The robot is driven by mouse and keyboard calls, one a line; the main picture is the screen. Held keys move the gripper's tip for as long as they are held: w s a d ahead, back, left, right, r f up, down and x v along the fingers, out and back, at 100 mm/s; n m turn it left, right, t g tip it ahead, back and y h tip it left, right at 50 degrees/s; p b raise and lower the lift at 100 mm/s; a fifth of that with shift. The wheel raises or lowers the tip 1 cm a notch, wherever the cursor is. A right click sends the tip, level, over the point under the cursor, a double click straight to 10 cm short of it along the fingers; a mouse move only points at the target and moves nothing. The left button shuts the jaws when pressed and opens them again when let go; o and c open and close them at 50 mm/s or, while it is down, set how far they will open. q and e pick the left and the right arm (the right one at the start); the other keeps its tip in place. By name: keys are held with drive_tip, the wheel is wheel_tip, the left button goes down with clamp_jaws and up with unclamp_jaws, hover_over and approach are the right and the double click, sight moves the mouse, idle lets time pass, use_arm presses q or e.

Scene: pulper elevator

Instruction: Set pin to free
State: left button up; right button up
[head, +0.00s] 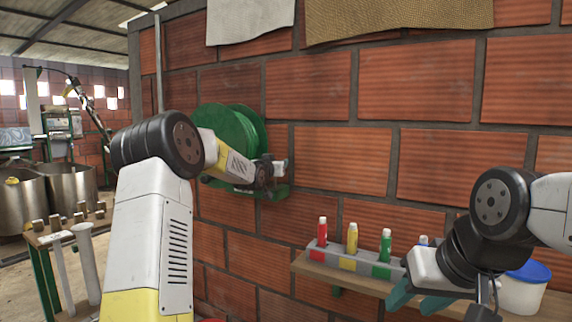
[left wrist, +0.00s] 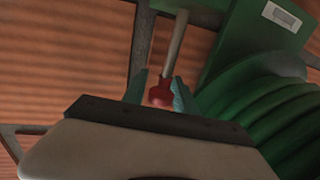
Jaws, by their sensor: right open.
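A red knob (left wrist: 160,94) on a pale rod (left wrist: 176,45), which looks like the pin, shows in the left wrist view beside the green reel (left wrist: 265,90). My left gripper (left wrist: 160,92) has its two teal fingers on either side of the knob; I cannot tell whether they press on it. In the head view the left arm reaches to the green reel (head: 222,128) on the brick wall, and its fingers and the knob are not clear there. My right gripper (head: 418,300) is open and empty, low in front of the shelf.
A wooden shelf (head: 450,288) on the wall holds a grey rack (head: 345,262) with red, yellow, green and blue-topped markers, and a white tub with a blue lid (head: 525,290). Metal vats (head: 75,187) stand at the far left.

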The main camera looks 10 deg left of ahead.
use_arm(q)
clamp_jaws()
idle(1.3)
